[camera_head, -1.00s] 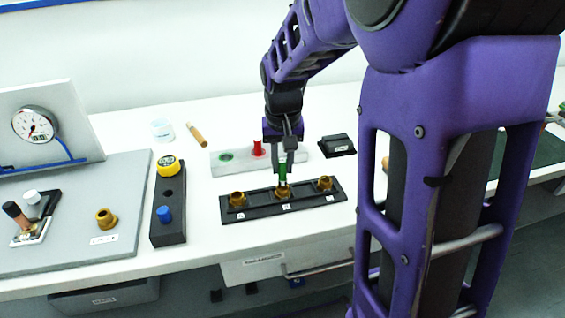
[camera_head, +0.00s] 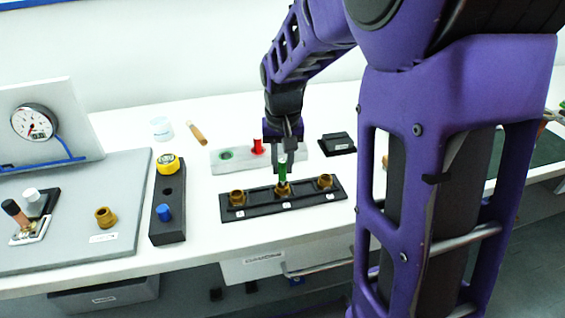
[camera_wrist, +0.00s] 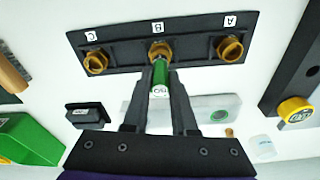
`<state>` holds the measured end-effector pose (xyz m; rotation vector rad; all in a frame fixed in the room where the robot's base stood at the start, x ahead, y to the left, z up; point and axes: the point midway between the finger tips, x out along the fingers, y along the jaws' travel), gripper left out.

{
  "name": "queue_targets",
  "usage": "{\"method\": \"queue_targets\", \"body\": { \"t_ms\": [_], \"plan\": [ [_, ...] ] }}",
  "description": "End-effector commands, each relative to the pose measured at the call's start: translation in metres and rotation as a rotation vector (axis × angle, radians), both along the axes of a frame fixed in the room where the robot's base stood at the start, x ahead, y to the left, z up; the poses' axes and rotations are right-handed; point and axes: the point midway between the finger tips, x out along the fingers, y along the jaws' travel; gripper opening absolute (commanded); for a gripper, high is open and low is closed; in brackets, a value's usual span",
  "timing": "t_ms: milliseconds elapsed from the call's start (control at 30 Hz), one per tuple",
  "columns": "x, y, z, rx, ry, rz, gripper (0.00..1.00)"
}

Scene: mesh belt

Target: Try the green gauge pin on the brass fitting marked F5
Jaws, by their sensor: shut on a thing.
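My gripper (camera_head: 282,170) is shut on the green gauge pin (camera_head: 282,174), which stands about upright over the middle brass fitting (camera_head: 283,190) of a black rack (camera_head: 262,205). The wrist view shows the pin (camera_wrist: 160,78) between my fingers, its lower end at the mouth of the middle fitting (camera_wrist: 159,51), by label B. The tip is hidden, so how deep it sits I cannot tell. Fittings by A (camera_wrist: 230,48) and C (camera_wrist: 96,62) stand on either side. Another brass fitting (camera_head: 105,217) sits on the grey board by an unreadable label. I can read no F5 mark.
Behind the rack is a pale pin block (camera_head: 238,168) with a red pin (camera_head: 257,146) and a green-ringed spot. A black block (camera_head: 337,144) lies to its right. A black holder (camera_head: 167,230) with yellow and blue knobs stands left. Clear white table lies between.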

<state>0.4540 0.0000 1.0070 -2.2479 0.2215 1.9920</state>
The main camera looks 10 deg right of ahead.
Motion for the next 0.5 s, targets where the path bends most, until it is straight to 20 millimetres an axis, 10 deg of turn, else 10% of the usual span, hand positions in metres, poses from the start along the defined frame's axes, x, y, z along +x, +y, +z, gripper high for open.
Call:
{"method": "queue_targets", "body": {
  "t_ms": [500],
  "plan": [
    [0.0001, 0.0000, -0.0112, 0.000, -0.001, 0.000, 0.00]
  ]
}}
